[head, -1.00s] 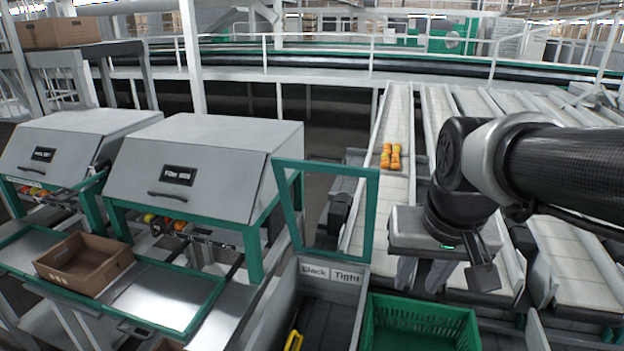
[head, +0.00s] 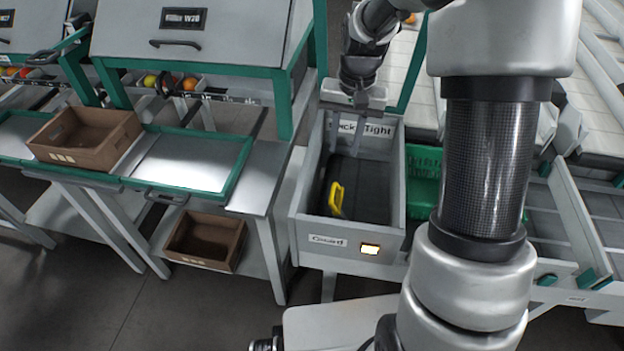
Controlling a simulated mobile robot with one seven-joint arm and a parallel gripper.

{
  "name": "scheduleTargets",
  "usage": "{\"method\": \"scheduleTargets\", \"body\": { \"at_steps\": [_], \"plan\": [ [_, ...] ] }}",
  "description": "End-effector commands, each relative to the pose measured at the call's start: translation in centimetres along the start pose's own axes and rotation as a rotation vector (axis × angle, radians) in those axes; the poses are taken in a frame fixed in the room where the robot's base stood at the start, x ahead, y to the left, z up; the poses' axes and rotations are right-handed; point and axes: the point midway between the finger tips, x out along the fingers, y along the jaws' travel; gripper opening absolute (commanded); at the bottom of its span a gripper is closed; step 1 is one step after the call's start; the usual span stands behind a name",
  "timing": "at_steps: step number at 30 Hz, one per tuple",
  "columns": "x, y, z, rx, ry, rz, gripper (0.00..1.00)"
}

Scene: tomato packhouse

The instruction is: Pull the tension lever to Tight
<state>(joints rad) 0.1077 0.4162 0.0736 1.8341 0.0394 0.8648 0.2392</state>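My gripper (head: 345,142) points down over the back of the box, in front of the label. Its two fingers are apart with nothing seen between them. It is behind the yellow handle in the view and does not appear to touch it.
A cardboard box (head: 85,150) sits on the bench at left, another (head: 205,240) below. My arm hides much at right.

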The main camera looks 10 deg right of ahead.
Motion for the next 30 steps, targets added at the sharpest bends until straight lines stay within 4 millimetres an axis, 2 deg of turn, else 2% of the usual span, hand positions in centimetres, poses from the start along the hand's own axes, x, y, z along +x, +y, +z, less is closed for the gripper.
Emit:
{"method": "scheduleTargets", "body": {
  "at_steps": [1,8,24,30],
  "plan": [
    [0.8,0.0,-0.2,0.005,-0.005,0.000,0.29],
    [2.6,0.0,-0.4,0.010,-0.013,0.000,0.29],
    [14.0,0.0,-0.2,0.009,-0.015,0.000,0.29],
    [17.1,0.0,-0.2,0.009,-0.012,0.000,0.29]
  ]
}}
